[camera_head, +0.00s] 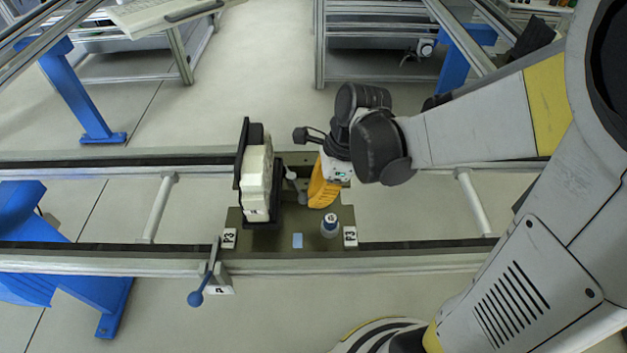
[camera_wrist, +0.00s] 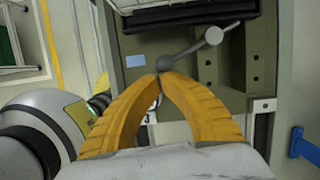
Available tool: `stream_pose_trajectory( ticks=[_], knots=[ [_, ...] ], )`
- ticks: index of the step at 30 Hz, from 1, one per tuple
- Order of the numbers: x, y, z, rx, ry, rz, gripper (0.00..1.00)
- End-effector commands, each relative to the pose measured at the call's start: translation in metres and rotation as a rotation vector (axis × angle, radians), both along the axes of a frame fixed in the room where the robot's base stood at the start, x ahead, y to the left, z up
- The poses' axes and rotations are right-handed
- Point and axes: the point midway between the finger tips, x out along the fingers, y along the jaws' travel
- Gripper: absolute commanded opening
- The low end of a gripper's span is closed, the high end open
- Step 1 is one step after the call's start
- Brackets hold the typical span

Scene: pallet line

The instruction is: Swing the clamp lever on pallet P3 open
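Pallet P3 (camera_head: 318,241) is a dark olive plate on the rails, and it also shows in the wrist view (camera_wrist: 135,47). The clamp lever (camera_head: 291,174) is a grey arm with a pale ball knob, beside the block. In the wrist view the lever (camera_wrist: 190,48) runs from a grey hub at my fingertips up and right to its knob, close to the block's dark edge. My gripper (camera_wrist: 167,74) has its yellow fingertips together at the hub; whether they touch it is unclear. In the head view the gripper (camera_head: 319,200) is right of the lever.
A cream block in a black holder (camera_head: 256,180) stands on the pallet, left of my gripper. A white-capped cylinder (camera_head: 330,227) and a blue square (camera_head: 297,240) are in front. A blue-knobbed lever (camera_head: 196,298) hangs off the front rail (camera_head: 420,262). The rails to the right look clear.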

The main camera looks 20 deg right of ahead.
Motion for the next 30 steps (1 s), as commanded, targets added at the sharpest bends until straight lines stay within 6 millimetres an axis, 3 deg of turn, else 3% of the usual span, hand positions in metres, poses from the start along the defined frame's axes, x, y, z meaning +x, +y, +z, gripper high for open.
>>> stream_pose_trajectory(
  ticks=[8, 30],
  knots=[
    [-0.004, 0.016, 0.000, 0.000, -0.001, -0.151, 0.00],
    [-0.005, 0.028, 0.000, 0.000, 0.001, -0.147, 0.00]
  ],
)
